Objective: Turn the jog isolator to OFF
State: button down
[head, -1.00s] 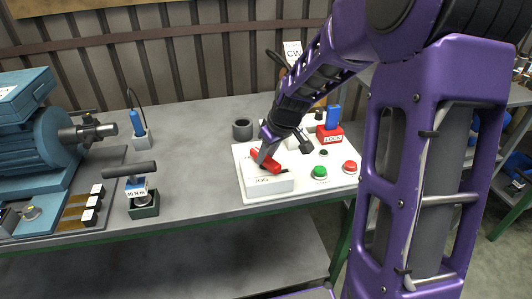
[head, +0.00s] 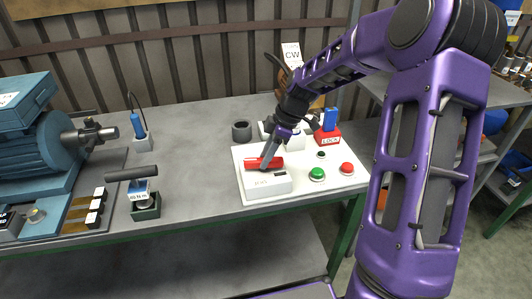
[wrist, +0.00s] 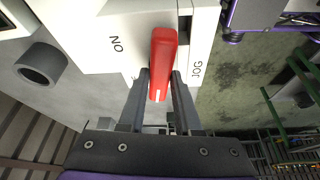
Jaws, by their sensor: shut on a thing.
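The jog isolator is a white box (head: 268,184) with a red handle (head: 250,163) on top, at the left of a white panel. In the head view the handle lies nearly level across the box. In the wrist view the red handle (wrist: 163,50) points along my fingers, with a white mark near its end. The word ON shows to its left and JOG on the right; I see no OFF label. My gripper (head: 265,166) is shut on the red handle, with one finger on each side (wrist: 160,82). My fingers hide part of the handle in the head view.
On the panel (head: 244,153) are a green button (head: 317,174), a red button (head: 346,168) and a small black button (head: 321,155). A red LOCK block (head: 327,139) stands behind. A dark cup (head: 242,131) is behind left.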

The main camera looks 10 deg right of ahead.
jog(key=shift+w+n+g+p, duration=0.1)
jog(key=shift+n+g+p, duration=0.3)
jog(key=shift+n, duration=0.6)
jog(key=c, duration=0.6)
grip_release()
jog(key=p+v, duration=0.1)
jog(key=v, duration=1.6)
jog(key=shift+r, duration=0.25)
